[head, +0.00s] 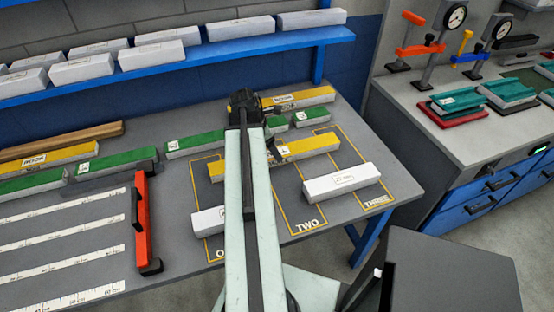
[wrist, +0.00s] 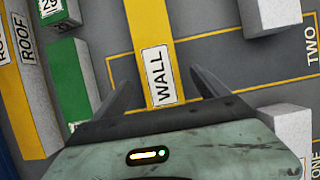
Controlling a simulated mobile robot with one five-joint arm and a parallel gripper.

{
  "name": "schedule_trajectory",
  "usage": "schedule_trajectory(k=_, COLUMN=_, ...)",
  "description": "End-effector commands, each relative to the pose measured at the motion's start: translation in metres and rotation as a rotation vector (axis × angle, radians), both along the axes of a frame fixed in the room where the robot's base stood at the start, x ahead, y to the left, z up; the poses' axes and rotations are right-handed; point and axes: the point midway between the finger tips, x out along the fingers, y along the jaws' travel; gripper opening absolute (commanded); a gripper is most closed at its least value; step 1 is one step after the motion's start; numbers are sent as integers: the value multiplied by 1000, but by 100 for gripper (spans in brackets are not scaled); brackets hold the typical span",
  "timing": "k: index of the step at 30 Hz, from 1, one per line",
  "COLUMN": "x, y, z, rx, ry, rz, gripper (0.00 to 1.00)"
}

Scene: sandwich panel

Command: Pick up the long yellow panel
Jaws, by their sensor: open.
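A long yellow panel (head: 313,147) with a white label lies across the outlined bays on the bench, partly hidden behind my arm. In the wrist view the yellow panel (wrist: 148,25) is marked WALL and runs between the fingers of my gripper (wrist: 155,88). The fingers are apart, one on each side of it, with grey bench showing between them and the panel. In the head view my gripper (head: 272,148) is mostly hidden by my arm. Whether the fingers reach down beside the panel I cannot tell.
White panels lie in front, one near THREE (head: 341,182) and one near ONE (head: 207,221). Green panels (head: 195,144) and a yellow ROOF panel (head: 310,96) lie behind. A blue shelf (head: 215,52) holds several white blocks.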

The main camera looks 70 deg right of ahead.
Motion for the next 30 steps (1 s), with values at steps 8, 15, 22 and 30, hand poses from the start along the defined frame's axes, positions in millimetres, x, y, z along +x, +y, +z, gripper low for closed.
schedule_trajectory(k=8, x=-10, y=-9, z=-44, rx=0, ry=0, rz=-1, gripper=85)
schedule_trajectory(k=15, x=-11, y=-10, z=-40, rx=0, ry=0, rz=-1, gripper=76)
schedule_trajectory(k=22, x=-11, y=-10, z=-40, rx=-1, ry=0, rz=-2, gripper=12)
schedule_trajectory(k=30, x=-12, y=-10, z=-39, rx=0, ry=0, rz=-3, gripper=6)
